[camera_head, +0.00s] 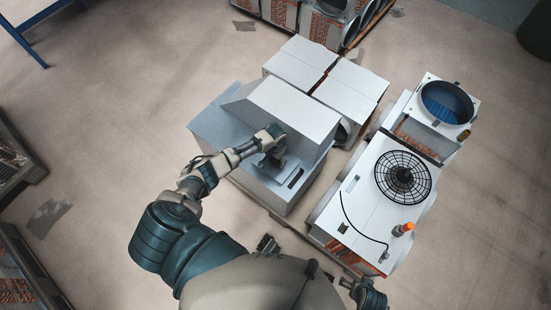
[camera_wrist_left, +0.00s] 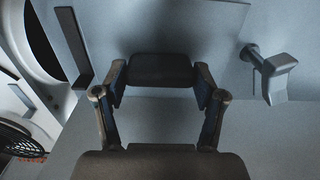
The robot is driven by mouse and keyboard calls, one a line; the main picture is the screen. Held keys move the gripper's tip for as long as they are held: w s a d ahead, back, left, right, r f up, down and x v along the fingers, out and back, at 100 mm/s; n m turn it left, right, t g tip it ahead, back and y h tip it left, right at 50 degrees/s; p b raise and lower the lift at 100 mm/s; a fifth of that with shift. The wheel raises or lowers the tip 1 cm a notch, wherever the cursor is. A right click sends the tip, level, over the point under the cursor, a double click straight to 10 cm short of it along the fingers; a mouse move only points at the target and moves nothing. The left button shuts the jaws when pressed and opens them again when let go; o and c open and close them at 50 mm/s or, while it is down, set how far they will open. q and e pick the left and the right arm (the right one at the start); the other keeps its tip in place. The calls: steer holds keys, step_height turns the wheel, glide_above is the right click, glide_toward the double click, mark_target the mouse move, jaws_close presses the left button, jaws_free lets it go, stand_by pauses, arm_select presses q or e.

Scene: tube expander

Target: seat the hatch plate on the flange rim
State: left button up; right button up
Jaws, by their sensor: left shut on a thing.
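My left gripper (camera_head: 275,157) is shut on a grey plate, which I take to be the hatch plate (camera_head: 300,150), in front of the grey-blue box. In the left wrist view the two dark pads of the left gripper (camera_wrist_left: 163,112) stand apart with grey surface between them; the exact grip is hidden. That view also shows a dark slot and a grey latch-like knob (camera_wrist_left: 270,72) on the grey surfaces. A dark round opening with a pale rim (camera_wrist_left: 62,92) lies at its left; I cannot tell if it is the flange. My right gripper (camera_head: 350,286) is small at the bottom edge, its jaws unclear.
White boxes (camera_head: 350,80) stand behind the grey-blue box (camera_head: 215,125). To the right is a white unit with a black fan grille (camera_head: 403,177), an orange-tipped part (camera_head: 402,229) and a blue-lined round duct (camera_head: 447,103). The floor at left is mostly clear.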

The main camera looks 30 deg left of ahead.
arm_select(q)
steer(key=shift+f, duration=0.2)
steer(key=shift+r, duration=0.1)
stand_by(0.4)
steer(key=o, duration=1.5)
